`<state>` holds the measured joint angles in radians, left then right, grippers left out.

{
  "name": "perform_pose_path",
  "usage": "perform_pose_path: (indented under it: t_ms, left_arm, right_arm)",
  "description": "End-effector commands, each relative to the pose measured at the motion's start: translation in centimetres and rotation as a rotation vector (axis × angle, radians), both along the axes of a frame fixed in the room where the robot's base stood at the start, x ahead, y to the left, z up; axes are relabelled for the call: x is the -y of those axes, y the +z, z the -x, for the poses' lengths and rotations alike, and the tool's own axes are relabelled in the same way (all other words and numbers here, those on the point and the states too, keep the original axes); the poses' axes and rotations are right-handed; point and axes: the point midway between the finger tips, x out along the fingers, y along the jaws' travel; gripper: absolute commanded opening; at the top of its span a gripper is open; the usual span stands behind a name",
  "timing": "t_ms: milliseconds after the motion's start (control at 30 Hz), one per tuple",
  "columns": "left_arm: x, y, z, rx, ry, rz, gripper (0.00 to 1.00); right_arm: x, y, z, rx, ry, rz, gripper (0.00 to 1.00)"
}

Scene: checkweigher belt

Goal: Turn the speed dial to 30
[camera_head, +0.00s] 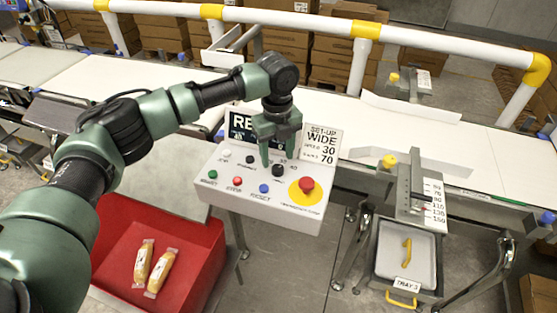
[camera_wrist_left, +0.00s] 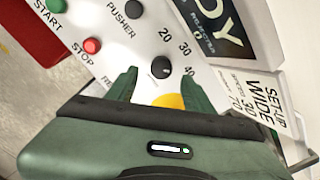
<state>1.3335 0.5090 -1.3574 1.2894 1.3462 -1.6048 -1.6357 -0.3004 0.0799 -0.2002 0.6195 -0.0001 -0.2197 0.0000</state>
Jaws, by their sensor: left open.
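The speed dial is a small black knob (camera_wrist_left: 161,67) on the white control panel (camera_wrist_left: 142,45), with 20, 30 and 40 printed around it. A small pale mark shows on the knob, but its exact setting is too small to read surely. The dial also shows in the head view (camera_head: 278,170), just below my left gripper (camera_head: 272,160). In the left wrist view my left gripper (camera_wrist_left: 159,78) is open, its fingertips on either side of and just short of the dial. I cannot tell whether they touch it. My right gripper is not in view.
A set-up card (camera_head: 322,148) reads WIDE, 30 and 70. A red emergency button (camera_head: 307,185) on yellow is right of the dial. Green (camera_head: 213,174), red (camera_head: 238,181) and blue (camera_head: 264,188) buttons line the front. A red bin (camera_head: 110,240) with two packs stands below left.

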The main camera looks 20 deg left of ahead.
Motion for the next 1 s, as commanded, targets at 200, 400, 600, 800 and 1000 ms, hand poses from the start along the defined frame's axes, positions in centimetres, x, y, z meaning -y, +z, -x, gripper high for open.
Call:
perform_pose_path:
  t_ms: [200,400,600,800,1000]
  left_arm:
    - [0.0,-3.0,0.0,-0.001,0.000,-0.001,0.52]
    - [0.0,-4.0,0.0,0.001,-0.001,-0.001,0.52]
    - [0.0,-4.0,0.0,0.001,-0.001,0.000,0.52]
    - [0.0,-4.0,0.0,0.001,-0.001,-0.001,0.00]
    - [0.0,-3.9,0.0,0.001,0.007,-0.001,0.00]
  right_arm:
    - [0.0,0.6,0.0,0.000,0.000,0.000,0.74]
    - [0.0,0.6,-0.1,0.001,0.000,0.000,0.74]
    - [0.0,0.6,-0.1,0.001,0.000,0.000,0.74]
    - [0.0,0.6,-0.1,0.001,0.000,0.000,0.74]
    - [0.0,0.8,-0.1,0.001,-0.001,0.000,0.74]
